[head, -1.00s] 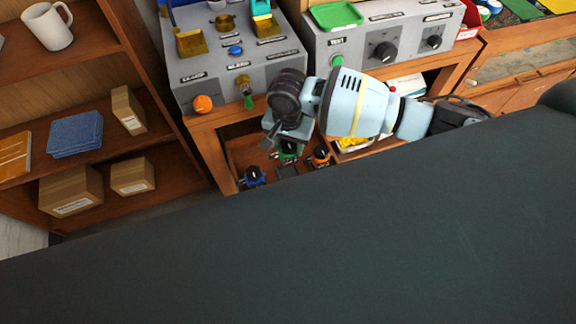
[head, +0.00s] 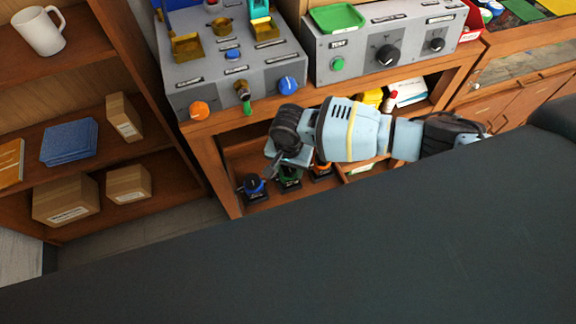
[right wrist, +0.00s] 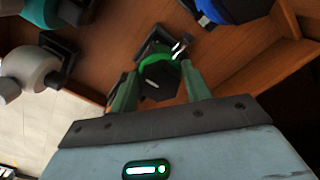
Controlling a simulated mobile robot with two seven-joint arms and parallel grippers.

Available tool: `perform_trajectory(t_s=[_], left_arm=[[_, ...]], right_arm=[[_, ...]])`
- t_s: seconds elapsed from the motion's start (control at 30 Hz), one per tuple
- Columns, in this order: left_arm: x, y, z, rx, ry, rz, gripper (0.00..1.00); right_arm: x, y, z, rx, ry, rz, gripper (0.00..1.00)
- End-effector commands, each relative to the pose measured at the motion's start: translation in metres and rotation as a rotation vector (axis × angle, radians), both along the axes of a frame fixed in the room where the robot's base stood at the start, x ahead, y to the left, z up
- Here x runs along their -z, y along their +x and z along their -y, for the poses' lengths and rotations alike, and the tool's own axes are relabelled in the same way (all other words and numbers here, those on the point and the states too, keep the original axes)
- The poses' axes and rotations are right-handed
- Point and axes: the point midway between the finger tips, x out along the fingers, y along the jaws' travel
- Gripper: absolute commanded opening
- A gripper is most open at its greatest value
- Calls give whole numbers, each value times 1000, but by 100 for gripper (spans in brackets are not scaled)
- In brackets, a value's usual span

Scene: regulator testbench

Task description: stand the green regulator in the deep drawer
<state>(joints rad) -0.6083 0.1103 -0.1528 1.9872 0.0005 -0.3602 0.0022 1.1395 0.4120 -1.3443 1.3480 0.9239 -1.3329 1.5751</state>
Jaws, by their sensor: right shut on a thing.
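The green regulator (head: 290,174) is low in the open wooden drawer (head: 238,153) under the bench, between a blue regulator (head: 253,186) and an orange one (head: 321,168). My right gripper (head: 284,160) is above it, partly covering it. In the right wrist view, the fingers of my right gripper (right wrist: 160,90) are shut on the green regulator (right wrist: 158,72), one finger on each side of its dark knob. A black square base (right wrist: 152,46) shows beneath it. I cannot tell whether they touch. My left gripper is not in view.
The blue regulator is close in the right wrist view (right wrist: 228,8), with a teal-marked one (right wrist: 68,12) opposite. The bench front with its orange knob (head: 199,110) overhangs the drawer. A shelf with cardboard boxes (head: 66,200) stands left. My dark body fills the foreground.

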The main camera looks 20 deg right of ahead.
Motion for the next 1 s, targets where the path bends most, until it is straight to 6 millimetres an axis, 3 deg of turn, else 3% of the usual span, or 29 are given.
perform_trajectory(t_s=[0.27, 0.3, 0.43, 0.77, 1.0], left_arm=[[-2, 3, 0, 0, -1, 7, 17], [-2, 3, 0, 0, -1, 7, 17], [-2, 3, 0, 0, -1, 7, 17], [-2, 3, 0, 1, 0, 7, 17], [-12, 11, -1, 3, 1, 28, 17]], right_arm=[[0, 2, -1, 0, 2, 4, 7], [1, 1, 0, -1, 0, 3, 52], [1, 1, 0, -1, 0, 3, 69], [-1, 1, 0, 0, 0, 3, 70], [-34, 2, -1, 0, 2, 7, 70]])
